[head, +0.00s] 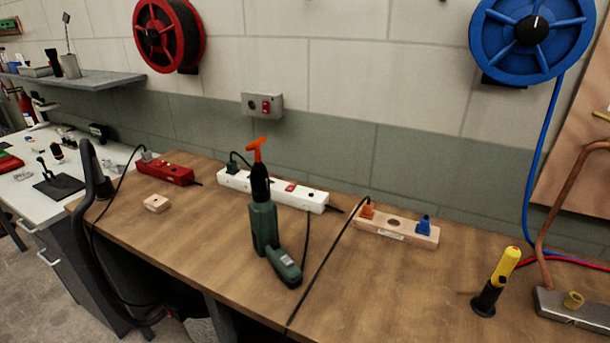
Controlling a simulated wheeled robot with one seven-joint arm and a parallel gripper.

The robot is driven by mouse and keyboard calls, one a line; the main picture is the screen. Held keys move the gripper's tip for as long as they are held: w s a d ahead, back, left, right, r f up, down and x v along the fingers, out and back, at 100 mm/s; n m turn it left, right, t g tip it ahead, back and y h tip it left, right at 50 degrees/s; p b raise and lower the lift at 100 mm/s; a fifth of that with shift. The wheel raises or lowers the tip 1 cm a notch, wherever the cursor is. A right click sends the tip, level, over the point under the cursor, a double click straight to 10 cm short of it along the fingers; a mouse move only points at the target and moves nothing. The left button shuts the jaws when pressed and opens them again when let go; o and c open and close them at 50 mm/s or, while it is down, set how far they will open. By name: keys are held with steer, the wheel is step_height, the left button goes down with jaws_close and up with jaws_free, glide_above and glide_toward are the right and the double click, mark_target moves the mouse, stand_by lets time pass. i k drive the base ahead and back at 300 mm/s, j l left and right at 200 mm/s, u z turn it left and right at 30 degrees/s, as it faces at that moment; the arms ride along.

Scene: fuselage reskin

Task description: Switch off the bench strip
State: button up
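Three strips lie in a row along the back of the wooden bench. A white power strip (312,200) is in the middle, with a red rocker switch (291,188) on top and a dark green plug at its left end. A red strip (165,173) lies to the left, with a grey plug at its left end. A pale wooden-looking strip (396,228) lies to the right, with an orange and a blue plug. Which of them is the bench strip, I cannot tell. The switch's on or off state is too small to read. My gripper is not in view.
A green tool (264,225) with an orange top stands in front of the white strip, partly hiding it. A wooden block (157,203) and a yellow-black tool (497,281) stand on the bench (190,235). A grey wall box (262,104) has a red switch. Cables cross the bench.

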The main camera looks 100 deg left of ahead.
mark_target(292, 186)
steer(key=u, duration=2.8)
